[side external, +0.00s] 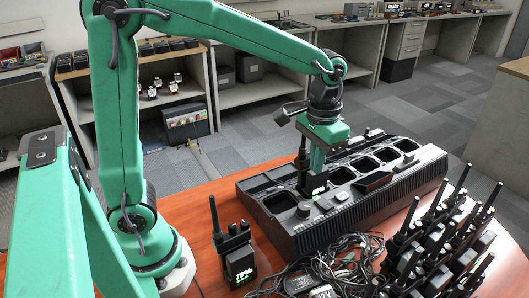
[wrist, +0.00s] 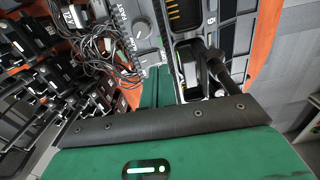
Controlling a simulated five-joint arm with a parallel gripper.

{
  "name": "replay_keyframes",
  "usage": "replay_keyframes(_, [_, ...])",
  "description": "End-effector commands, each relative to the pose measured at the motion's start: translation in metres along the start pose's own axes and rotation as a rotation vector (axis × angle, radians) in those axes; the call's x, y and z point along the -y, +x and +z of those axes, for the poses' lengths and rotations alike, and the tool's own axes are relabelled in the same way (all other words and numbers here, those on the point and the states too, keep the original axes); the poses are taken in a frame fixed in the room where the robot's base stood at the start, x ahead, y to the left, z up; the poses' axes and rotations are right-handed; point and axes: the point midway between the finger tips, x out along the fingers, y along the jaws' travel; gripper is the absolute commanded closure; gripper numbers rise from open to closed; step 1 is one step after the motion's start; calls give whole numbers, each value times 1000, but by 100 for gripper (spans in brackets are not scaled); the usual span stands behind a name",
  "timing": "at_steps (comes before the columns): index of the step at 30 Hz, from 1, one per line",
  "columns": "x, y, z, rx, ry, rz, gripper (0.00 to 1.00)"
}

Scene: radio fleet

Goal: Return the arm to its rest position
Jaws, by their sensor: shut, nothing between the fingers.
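My gripper (side external: 317,160) is green and points down over the left half of a long black multi-bay charger (side external: 345,212). In the wrist view its green fingers (wrist: 152,88) are together, with nothing visible held between them. A black radio with a stubby antenna (wrist: 210,68) stands in a charger bay right beside the fingers. Its antenna (side external: 303,160) shows next to my gripper in the side view, where the gripper partly hides the radio. I cannot tell whether the fingers touch it. Several other bays look empty.
A radio (side external: 238,258) with a lit display stands on the wooden table (side external: 205,210), left of the charger. Tangled black cables (side external: 335,262) lie in front. Several radios (side external: 440,245) crowd the right front. Shelves (side external: 250,95) line the back, beyond open floor.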

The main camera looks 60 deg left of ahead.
Motion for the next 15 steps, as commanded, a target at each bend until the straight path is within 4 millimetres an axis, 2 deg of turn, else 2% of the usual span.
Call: replay_keyframes(15, [36,-40,64,-187,-2,16,100])
